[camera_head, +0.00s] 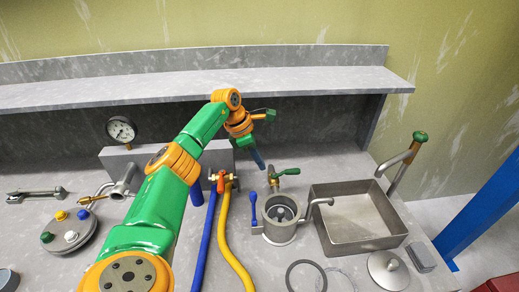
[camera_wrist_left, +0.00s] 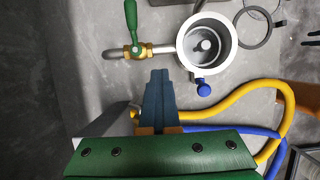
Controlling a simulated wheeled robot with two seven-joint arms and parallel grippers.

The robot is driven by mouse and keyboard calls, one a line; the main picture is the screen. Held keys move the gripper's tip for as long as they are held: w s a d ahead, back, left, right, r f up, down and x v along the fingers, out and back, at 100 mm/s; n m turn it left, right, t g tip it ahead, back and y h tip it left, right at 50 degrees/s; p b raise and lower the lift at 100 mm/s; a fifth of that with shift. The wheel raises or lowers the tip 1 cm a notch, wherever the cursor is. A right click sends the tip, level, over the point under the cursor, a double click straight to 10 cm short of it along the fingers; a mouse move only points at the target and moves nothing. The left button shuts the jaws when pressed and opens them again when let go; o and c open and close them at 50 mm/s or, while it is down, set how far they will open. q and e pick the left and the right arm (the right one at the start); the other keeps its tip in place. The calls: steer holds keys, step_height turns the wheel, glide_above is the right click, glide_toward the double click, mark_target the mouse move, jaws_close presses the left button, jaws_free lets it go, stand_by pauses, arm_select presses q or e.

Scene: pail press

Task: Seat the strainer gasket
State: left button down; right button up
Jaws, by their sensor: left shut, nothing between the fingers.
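The strainer body is a round metal cup (camera_head: 279,232) with a pale rim and a round fitting inside. It stands right of the hoses and also shows in the left wrist view (camera_wrist_left: 228,62). A dark flat ring (camera_head: 291,265) lies on the bench in front of it, seen in the left wrist view (camera_wrist_left: 269,28) too. A thinner pale ring (camera_head: 352,283) lies beside it. I cannot tell which ring is the gasket. My left gripper (camera_head: 260,164) is shut and empty, above the bench behind the cup; its blue-grey fingers (camera_wrist_left: 160,80) point toward the cup's pipe.
A green-handled valve (camera_head: 286,172) and a blue lever (camera_head: 253,207) adjoin the cup. A metal basin (camera_head: 375,246) stands to the right, with a round lid (camera_head: 388,270) in front. Blue and yellow (camera_head: 228,240) hoses run along the left. A shelf (camera_head: 330,80) overhangs the back.

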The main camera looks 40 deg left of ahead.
arm_select(q)
steer(key=shift+r, duration=2.5)
